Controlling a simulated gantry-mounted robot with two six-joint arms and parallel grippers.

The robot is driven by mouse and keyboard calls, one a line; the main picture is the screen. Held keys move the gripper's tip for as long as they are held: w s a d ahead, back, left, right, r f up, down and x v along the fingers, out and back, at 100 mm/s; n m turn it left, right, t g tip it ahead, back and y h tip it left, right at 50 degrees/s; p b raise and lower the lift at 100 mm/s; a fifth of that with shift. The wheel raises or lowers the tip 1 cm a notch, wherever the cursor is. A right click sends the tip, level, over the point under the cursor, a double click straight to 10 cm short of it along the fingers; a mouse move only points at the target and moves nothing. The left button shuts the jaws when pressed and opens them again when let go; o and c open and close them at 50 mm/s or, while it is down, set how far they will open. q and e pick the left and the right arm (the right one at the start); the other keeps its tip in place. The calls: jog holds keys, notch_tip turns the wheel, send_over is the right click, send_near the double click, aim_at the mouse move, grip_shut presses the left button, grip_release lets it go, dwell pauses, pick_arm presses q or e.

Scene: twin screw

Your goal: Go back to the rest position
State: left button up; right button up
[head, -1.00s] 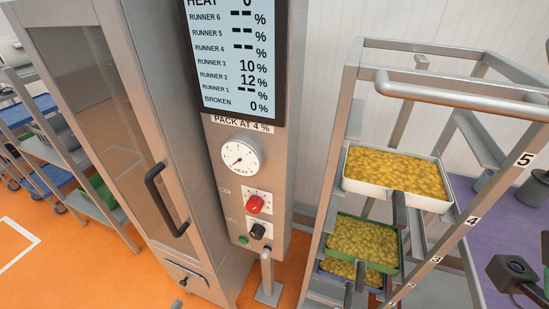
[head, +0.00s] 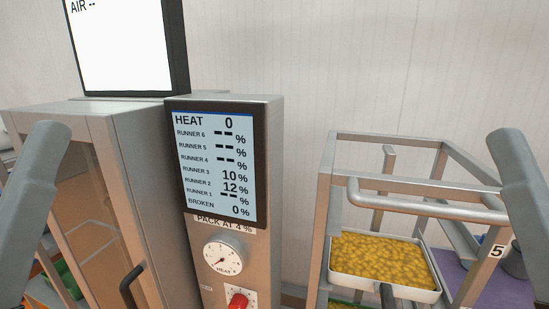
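Two grey arm parts of mine show at the left and right edges of the head view, both raised. Neither gripper's fingertips can be seen, so I cannot see whether they hold anything. The control column stands in the middle, with a screen (head: 222,165) reading HEAT 0, runner 3 at 10 %, runner 2 at 12 % and broken 0 %. Below the screen is a white heat dial (head: 224,257). A red knob (head: 238,300) is partly cut off at the bottom edge.
A metal rack (head: 325,215) stands at the right and holds a white tray (head: 385,289) of yellow pieces. A tall cabinet (head: 105,130) with a glass door stands at the left. A second screen (head: 125,45) reading AIR stands above it. The wall behind is bare.

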pick_arm(q)
notch_tip(320, 180, up, 37)
jog(key=n+y+p, duration=0.1)
jog(key=p, duration=3.7)
jog(key=shift+w+a+n, duration=0.3)
jog(key=shift+w+a, duration=0.05)
jog(key=shift+a, duration=0.1)
notch_tip(320, 180, down, 43)
jog(key=b, duration=4.2)
jog(key=shift+r+b, duration=0.2)
jog(key=shift+b, duration=0.15)
